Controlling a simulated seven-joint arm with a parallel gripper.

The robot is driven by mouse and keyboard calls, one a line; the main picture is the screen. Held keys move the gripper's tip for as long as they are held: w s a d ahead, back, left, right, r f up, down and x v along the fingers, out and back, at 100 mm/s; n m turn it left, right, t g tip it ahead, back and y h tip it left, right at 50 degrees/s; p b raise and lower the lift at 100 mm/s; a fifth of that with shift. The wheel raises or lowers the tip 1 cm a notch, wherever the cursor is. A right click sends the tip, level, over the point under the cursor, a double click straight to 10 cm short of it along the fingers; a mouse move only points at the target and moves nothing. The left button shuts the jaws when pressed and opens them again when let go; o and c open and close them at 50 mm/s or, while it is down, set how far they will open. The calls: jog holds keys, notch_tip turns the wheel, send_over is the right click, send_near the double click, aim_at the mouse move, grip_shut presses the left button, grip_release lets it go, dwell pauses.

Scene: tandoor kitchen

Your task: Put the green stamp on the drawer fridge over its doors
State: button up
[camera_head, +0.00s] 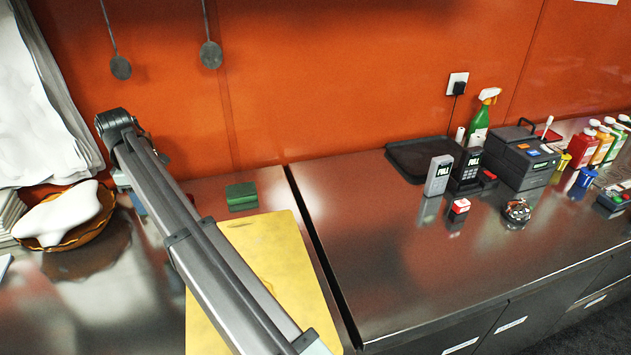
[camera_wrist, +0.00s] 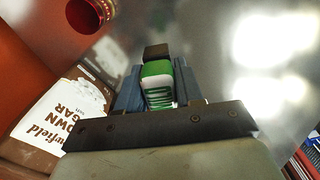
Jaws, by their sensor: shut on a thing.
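My gripper (camera_wrist: 158,78) shows only in the wrist view, with its two blue-grey fingers shut on the green stamp (camera_wrist: 157,93). The stamp is a small green and white block with green stripes on its white face. A dark piece shows at its far end. In the head view the gripper and stamp do not show. The drawer fridge (camera_head: 400,275) appears to be the shiny steel unit at right in the head view.
A yellow board (camera_head: 270,250) and a green block (camera_head: 242,196) lie left of the seam. A small red-white block (camera_head: 460,207), handheld devices (camera_head: 438,176) and a black printer (camera_head: 520,157) stand farther back. The wrist view shows a sugar bag (camera_wrist: 52,118) and red cup (camera_wrist: 88,14).

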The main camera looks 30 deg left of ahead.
notch_tip(320, 180, up, 11)
jog(key=shift+a+r, duration=0.1)
jog(key=w+d+n, duration=0.1)
jog(key=w+d, duration=1.4)
jog(key=w, duration=0.4)
jog(key=w+d, duration=1.6)
jog(key=w, duration=0.2)
jog(key=w+d+n, duration=0.1)
jog(key=w+d, duration=0.4)
jog(key=d, duration=1)
jog(key=w+d, duration=0.5)
jog(key=d, duration=1)
jog(key=w+d+n, duration=0.1)
jog(key=w+d, duration=0.4)
jog(key=d, duration=1)
jog(key=shift+w+f, duration=0.1)
jog(key=shift+f, duration=10.45)
